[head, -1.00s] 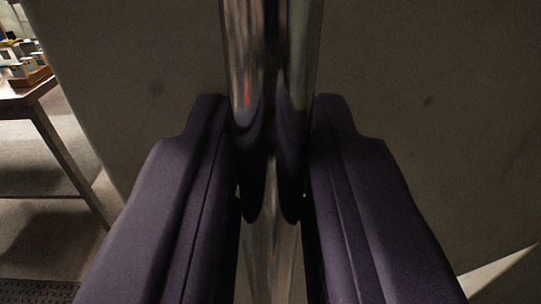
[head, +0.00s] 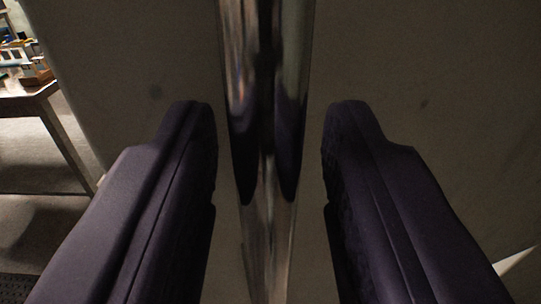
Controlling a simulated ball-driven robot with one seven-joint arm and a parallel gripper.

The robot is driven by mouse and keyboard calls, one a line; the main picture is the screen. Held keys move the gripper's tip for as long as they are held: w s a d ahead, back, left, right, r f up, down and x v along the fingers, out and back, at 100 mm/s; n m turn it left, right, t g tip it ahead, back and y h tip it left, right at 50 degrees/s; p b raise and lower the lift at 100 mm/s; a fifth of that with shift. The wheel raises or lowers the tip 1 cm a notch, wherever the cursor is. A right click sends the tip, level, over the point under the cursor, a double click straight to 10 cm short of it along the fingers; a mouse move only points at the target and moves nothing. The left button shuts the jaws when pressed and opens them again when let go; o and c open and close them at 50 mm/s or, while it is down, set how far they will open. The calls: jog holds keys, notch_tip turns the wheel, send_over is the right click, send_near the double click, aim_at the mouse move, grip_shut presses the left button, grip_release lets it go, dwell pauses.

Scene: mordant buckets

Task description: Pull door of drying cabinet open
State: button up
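A shiny vertical metal bar handle (head: 266,60) runs down the middle of the head view. Behind it is the flat grey door of the drying cabinet (head: 420,60), with a few small dark spots. My gripper (head: 269,125) has its two dark purple fingers on either side of the handle. The fingers are open, with a visible gap between each one and the bar. The fingers mirror darkly in the handle. The cabinet's inside is not in view.
At the left, past the door's edge, a table (head: 45,92) holds several small items in a wooden tray (head: 35,78). Grey floor (head: 30,155) shows beneath it, with a dark mat (head: 20,290) at the lower left. A pale bright patch (head: 515,262) shows at the lower right.

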jog(key=s, duration=0.5)
jog(key=shift+s+a+f, duration=0.1)
jog(key=shift+s+a, duration=0.1)
jog(key=shift+s, duration=0.2)
jog(key=shift+s+a+b, duration=0.1)
jog(key=shift+s+b, duration=0.8)
jog(key=shift+b, duration=0.3)
